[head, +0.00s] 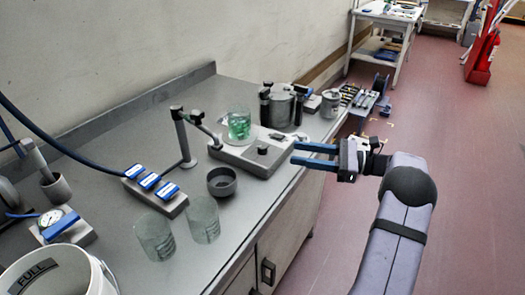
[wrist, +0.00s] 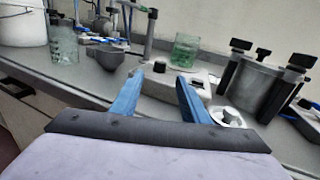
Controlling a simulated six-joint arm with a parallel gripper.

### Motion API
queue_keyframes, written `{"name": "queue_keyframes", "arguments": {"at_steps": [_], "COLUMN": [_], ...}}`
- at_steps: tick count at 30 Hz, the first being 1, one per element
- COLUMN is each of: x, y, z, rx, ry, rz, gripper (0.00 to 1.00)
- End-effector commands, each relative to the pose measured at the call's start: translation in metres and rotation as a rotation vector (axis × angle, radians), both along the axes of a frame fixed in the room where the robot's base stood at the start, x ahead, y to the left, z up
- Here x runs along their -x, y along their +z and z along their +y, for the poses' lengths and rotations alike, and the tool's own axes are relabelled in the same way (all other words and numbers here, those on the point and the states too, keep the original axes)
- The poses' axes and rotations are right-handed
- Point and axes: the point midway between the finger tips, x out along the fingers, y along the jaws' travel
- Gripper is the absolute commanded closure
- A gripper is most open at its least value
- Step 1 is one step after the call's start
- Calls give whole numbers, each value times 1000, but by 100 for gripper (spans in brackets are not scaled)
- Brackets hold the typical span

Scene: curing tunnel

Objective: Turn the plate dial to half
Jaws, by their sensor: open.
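The grey plate unit (head: 240,160) stands on the bench with a beaker of green liquid (head: 239,125) on top. A black knob (head: 263,149) sits near its front edge. In the wrist view the plate unit (wrist: 172,96) lies beyond the fingers, with one dark knob (wrist: 160,70) seen between the fingertips and another (wrist: 197,83) just right of the right finger. I cannot read either setting. My gripper (head: 293,154) has blue fingers, open and empty, pointing left toward the plate's front from the bench edge, apart from the knob. The gripper also shows in the wrist view (wrist: 158,77).
A lidded metal pot (head: 282,108) with black clamps stands right of the plate. A stand (head: 183,140) with an arm reaches toward the beaker. A dark bowl (head: 222,181), two empty glass beakers (head: 203,219) and a white bucket (head: 55,275) are to the left.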

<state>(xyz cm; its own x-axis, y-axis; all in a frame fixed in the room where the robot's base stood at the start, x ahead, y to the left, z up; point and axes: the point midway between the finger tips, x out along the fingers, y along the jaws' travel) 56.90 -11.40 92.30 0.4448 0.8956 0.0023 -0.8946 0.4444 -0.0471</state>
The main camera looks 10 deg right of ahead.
Motion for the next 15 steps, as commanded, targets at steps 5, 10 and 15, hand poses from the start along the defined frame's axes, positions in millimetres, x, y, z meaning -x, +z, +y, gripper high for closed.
{"name": "queue_keyframes", "arguments": {"at_steps": [5,10,15], "x": [-6,-16,-29], "y": [1,2,2], "z": [11,33,59], "rx": [0,0,0], "ry": [1,2,2], "rz": [1,2,2], "gripper": [59,59,59]}}
